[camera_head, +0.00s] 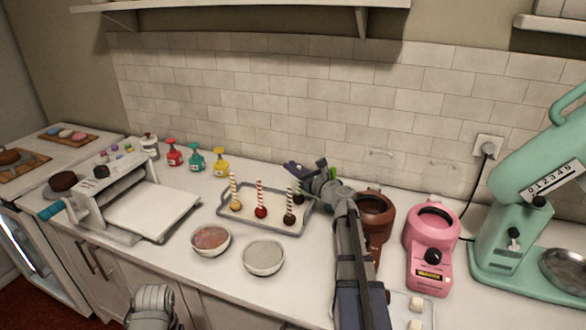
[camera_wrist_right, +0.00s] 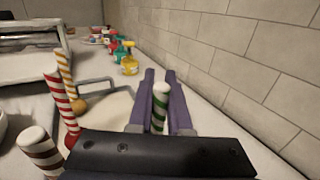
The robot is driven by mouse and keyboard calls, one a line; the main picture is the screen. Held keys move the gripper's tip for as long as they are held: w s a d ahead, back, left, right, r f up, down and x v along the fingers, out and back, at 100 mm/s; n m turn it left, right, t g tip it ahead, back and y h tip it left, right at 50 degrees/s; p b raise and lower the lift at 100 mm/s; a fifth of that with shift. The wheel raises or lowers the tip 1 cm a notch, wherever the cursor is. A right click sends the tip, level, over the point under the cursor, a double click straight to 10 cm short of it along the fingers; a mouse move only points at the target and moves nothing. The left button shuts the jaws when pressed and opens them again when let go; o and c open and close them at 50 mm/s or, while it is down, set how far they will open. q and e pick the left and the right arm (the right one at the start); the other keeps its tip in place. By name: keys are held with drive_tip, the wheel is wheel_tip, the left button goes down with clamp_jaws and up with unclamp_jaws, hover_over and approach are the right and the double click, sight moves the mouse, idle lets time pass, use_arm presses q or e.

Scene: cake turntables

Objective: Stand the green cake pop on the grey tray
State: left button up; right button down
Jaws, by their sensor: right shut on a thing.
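The grey tray (camera_head: 276,228) lies on the counter, with yellow (camera_head: 236,192), red (camera_head: 260,200) and brown (camera_head: 289,210) cake pops standing on it by their heads, sticks up. My right gripper (camera_head: 296,168) is over the tray's back right part. In the right wrist view its purple fingers (camera_wrist_right: 160,92) are shut on the green-striped stick of the green cake pop (camera_wrist_right: 160,105), which is upright. Its head is hidden there. In the head view a dark-headed pop (camera_head: 299,192) shows below the fingers; whether it touches the tray I cannot tell.
Two bowls (camera_head: 264,257) (camera_head: 211,240) stand in front of the tray. Red, teal and yellow bottles (camera_head: 220,163) stand behind it to the left. Brown (camera_head: 373,207) and pink (camera_head: 432,240) machines and a mint mixer (camera_head: 497,250) stand to the right. A tiled wall (camera_wrist_right: 240,70) rises close behind.

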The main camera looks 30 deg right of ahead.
drive_tip(key=shift+f, duration=0.2)
drive_tip(key=shift+f+b, duration=0.4)
drive_tip(key=shift+b, duration=0.2)
drive_tip(key=c, duration=0.8)
unclamp_jaws()
drive_tip(key=shift+r, duration=0.1)
wheel_tip(320, 180, up, 10)
drive_tip(key=p, duration=1)
